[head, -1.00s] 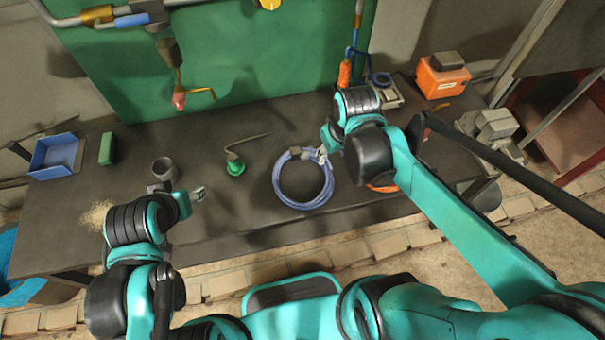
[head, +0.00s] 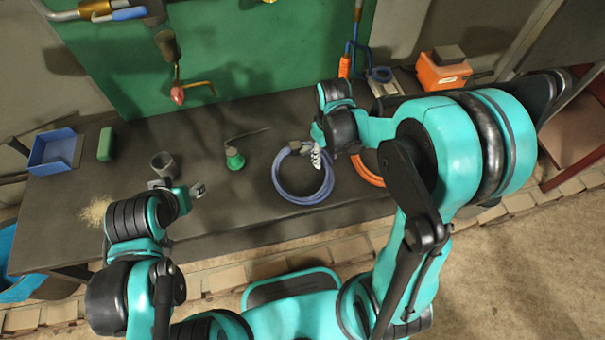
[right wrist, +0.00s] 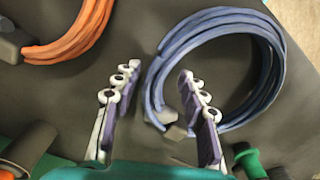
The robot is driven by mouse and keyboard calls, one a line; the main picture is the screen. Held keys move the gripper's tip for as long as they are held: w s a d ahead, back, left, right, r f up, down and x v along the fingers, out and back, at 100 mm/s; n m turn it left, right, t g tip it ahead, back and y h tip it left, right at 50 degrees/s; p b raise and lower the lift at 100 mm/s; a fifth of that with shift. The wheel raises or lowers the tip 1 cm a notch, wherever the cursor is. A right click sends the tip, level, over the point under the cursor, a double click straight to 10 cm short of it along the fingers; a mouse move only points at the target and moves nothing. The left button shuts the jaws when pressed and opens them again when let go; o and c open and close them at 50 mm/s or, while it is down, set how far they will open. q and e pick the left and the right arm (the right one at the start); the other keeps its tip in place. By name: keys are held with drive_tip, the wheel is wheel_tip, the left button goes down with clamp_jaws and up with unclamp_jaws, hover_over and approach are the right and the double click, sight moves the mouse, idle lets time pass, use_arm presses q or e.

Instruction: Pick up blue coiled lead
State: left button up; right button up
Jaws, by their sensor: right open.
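The blue coiled lead (head: 279,180) lies flat on the dark workbench in the head view, a ring with a grey plug at its upper edge. My right gripper (head: 317,158) is at the ring's upper right side. In the right wrist view the gripper (right wrist: 156,77) is open. The near side of the blue coiled lead (right wrist: 154,88) shows between its two fingers, with the right finger over the inside of the ring; I cannot tell the height gap. My left gripper (head: 198,190) is over the bench further left, its jaws too small to judge.
An orange coil (head: 366,172) lies close right of the blue one, partly behind my right arm. A green cone-shaped thing (head: 234,158) stands to the left. A grey cup (head: 163,165), a blue tray (head: 55,150) and an orange box (head: 443,74) are further off.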

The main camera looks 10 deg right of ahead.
drive_tip(key=shift+f, duration=0.9)
clamp_jaws()
drive_tip(key=shift+r, duration=0.1)
drive_tip(key=shift+r, duration=0.45)
drive_tip(key=r, duration=0.1)
drive_tip(key=r+p, duration=0.2)
drive_tip(key=r, duration=0.1)
drive_tip(key=shift+s+d, duration=0.35)
drive_tip(key=shift+s, duration=0.05)
drive_tip(key=s+d+r+p, duration=0.3)
drive_tip(key=s+d+r, duration=0.3)
drive_tip(key=s, duration=0.2)
drive_tip(key=shift+s+d, duration=0.15)
drive_tip(key=shift+s, duration=0.15)
